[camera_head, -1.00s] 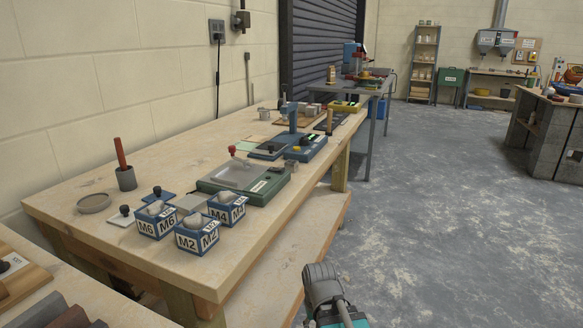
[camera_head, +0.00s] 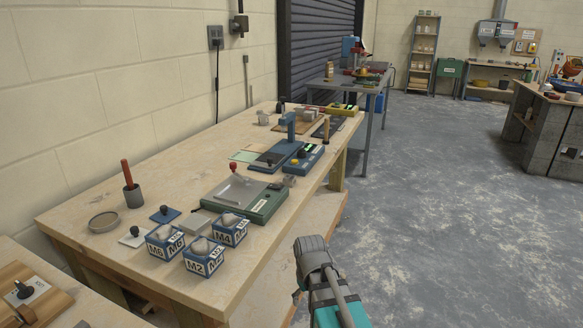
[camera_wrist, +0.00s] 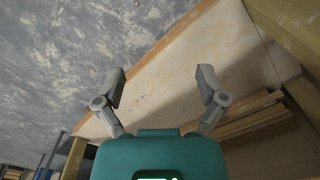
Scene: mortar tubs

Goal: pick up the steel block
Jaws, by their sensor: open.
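A small grey metal-looking block (camera_head: 289,180) sits on the wooden bench at the right edge of the green case, close to the bench's front edge. It may be the steel block; the head view is too coarse to be sure. Other small grey pieces (camera_head: 263,117) stand farther back on the bench. My gripper (camera_wrist: 162,78) is open and empty in the wrist view, its two fingers wide apart. It faces a pale wooden surface with the floor beyond. No block shows in the wrist view. In the head view my arm is beside the bench's front side, fingertips not clearly visible.
Open floor (camera_head: 440,220) lies to the right.

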